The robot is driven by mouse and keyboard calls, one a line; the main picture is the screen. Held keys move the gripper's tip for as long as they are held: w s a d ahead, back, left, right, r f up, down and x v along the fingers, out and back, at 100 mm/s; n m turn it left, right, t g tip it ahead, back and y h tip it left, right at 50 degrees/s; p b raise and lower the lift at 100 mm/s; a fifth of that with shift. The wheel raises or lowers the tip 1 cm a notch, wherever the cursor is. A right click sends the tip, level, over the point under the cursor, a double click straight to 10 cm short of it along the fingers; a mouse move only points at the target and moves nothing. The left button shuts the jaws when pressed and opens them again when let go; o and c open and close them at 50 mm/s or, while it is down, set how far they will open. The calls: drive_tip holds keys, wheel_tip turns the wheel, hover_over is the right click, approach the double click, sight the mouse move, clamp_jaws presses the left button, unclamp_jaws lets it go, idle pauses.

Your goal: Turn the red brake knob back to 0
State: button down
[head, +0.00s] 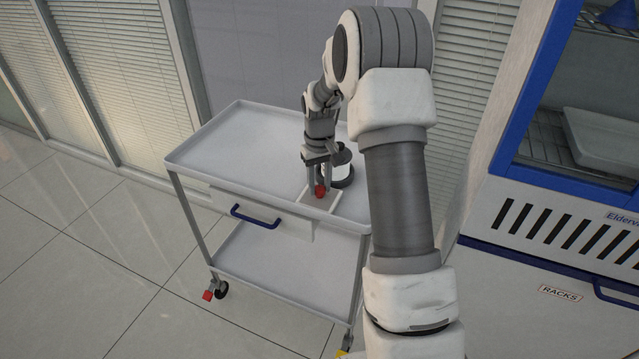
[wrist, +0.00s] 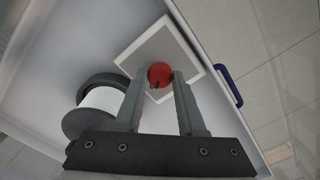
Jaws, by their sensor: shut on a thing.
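The red brake knob (head: 320,191) is a small round knob on a white-framed square plate (head: 329,206) on the cart's top tray. In the wrist view the knob (wrist: 160,73) sits between my fingertips, with a small dark mark on its near side. My gripper (wrist: 159,80) is shut on the knob, one finger on each side. In the head view my gripper (head: 318,183) points down at the knob from above. Any 0 mark or scale is not readable in either view.
A black and white cylindrical thing (head: 339,168) stands close beside my gripper; it also shows in the wrist view (wrist: 102,101). The grey cart (head: 235,128) has a raised tray rim and a blue drawer handle (head: 256,217). A blue-framed cabinet (head: 545,190) stands at right. The tray's left half is clear.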

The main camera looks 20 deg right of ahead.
sight(319, 188)
drive_tip(key=c, duration=0.5)
unclamp_jaws()
drive_tip(key=shift+r, duration=0.15)
wheel_tip(319, 188, up, 17)
drive_tip(key=p, duration=0.2)
drive_tip(key=shift+r, duration=0.1)
